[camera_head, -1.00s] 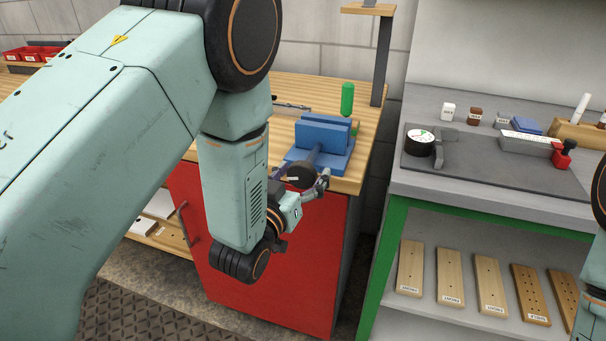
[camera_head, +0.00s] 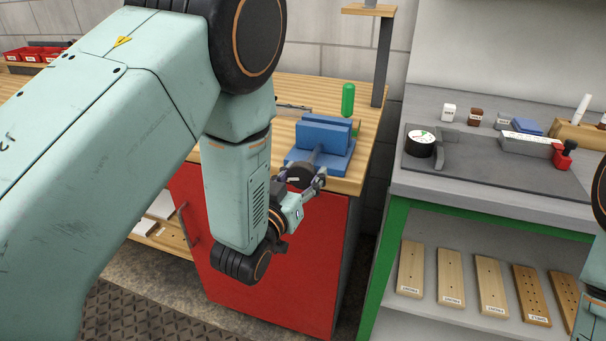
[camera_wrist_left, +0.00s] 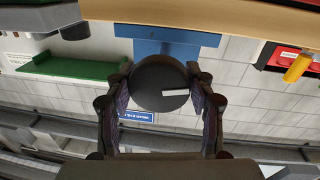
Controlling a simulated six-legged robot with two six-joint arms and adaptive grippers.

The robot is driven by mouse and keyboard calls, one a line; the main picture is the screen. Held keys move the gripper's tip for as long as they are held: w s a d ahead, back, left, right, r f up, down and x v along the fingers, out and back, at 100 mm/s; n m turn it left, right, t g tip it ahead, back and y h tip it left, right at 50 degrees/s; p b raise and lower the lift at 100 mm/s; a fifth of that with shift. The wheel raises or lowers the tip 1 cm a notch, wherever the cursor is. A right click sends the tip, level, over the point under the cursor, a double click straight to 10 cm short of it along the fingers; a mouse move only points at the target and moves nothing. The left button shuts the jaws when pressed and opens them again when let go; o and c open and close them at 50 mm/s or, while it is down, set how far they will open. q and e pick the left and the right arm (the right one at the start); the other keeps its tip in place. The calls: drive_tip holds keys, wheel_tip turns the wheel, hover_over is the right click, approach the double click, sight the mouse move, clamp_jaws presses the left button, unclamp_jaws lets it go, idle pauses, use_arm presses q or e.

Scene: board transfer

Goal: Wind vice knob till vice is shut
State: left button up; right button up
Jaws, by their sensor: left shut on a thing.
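The blue vice (camera_head: 324,134) sits on the front right of the wooden bench. I cannot tell how wide the gap between its jaws is. Its round dark knob (camera_head: 299,174) faces the front edge of the bench, partly covered by my left gripper (camera_head: 307,184). In the left wrist view the knob (camera_wrist_left: 160,84) shows a white bar mark pointing right. The left gripper's fingers (camera_wrist_left: 161,98) are closed on opposite sides of it. Only part of my right arm shows at the right edge of the head view; its gripper is out of sight.
A green upright cylinder (camera_head: 348,99) stands behind the vice on the wooden bench (camera_head: 365,165). A red cabinet front (camera_head: 320,250) lies below. To the right, a grey bench (camera_head: 450,185) with a green frame holds a dark board (camera_head: 490,165) and small items.

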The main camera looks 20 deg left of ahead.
use_arm(q)
drive_tip(key=shift+m, duration=0.4)
drive_tip(key=m, duration=0.3)
drive_tip(key=shift+m+p, duration=0.4)
drive_tip(key=m, duration=0.4)
drive_tip(key=shift+g+y, duration=0.3)
drive_tip(key=shift+y, duration=0.1)
drive_tip(key=m, duration=0.4)
drive_tip(key=shift+y, duration=0.3)
drive_tip(key=shift+m+y+b, duration=0.3)
drive_tip(key=shift+m, duration=1.6)
drive_tip(key=o, duration=1.2)
drive_tip(key=shift+c, duration=0.2)
